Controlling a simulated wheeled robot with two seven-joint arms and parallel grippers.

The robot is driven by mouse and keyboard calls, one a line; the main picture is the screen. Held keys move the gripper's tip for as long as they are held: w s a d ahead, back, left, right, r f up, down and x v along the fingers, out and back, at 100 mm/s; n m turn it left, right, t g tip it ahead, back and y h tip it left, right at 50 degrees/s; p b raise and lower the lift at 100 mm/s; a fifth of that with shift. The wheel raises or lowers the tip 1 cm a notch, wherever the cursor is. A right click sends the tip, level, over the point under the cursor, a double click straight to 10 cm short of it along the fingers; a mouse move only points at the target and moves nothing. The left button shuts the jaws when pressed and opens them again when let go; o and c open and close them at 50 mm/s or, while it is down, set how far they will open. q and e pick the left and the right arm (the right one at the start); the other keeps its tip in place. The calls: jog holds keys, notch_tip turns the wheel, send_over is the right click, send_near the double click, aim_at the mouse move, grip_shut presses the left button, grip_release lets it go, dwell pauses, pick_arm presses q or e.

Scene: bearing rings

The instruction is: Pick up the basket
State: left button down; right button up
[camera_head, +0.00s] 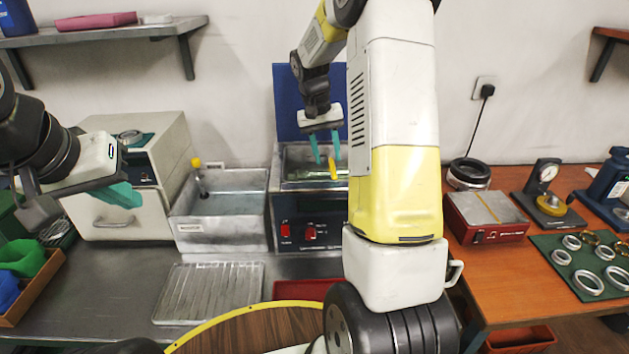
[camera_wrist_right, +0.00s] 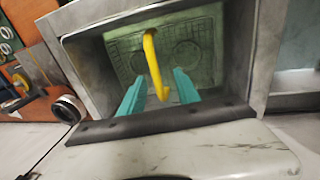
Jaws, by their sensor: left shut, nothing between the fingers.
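The basket (camera_wrist_right: 125,55) sits down in the tank of the blue-fronted cleaner (camera_head: 313,218), its wire mesh showing in the right wrist view. Its yellow handle (camera_head: 333,170) stands up and also shows in the right wrist view (camera_wrist_right: 152,62). My right gripper (camera_head: 326,160) points down over the tank, open, its teal fingers apart on either side of the handle in the right wrist view (camera_wrist_right: 160,76). I cannot tell whether a finger touches it. My left gripper (camera_head: 130,198) is shut and empty at the far left. My right arm hides the tank's right side.
A ribbed metal tray (camera_head: 208,292) lies in front. A beige cabinet (camera_head: 150,215) is near my left gripper. A red device (camera_head: 487,218) stands on the wooden table at right.

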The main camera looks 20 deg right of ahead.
aim_at(334, 176)
jog(key=f, duration=0.2)
jog(key=d+f, duration=0.1)
jog(key=f, duration=0.2)
jog(key=d+f, duration=0.1)
jog(key=f, duration=0.2)
jog(key=shift+s+d, duration=0.15)
jog(key=shift+s, duration=0.05)
grip_shut()
jog(key=shift+r, duration=0.1)
dwell(1.1)
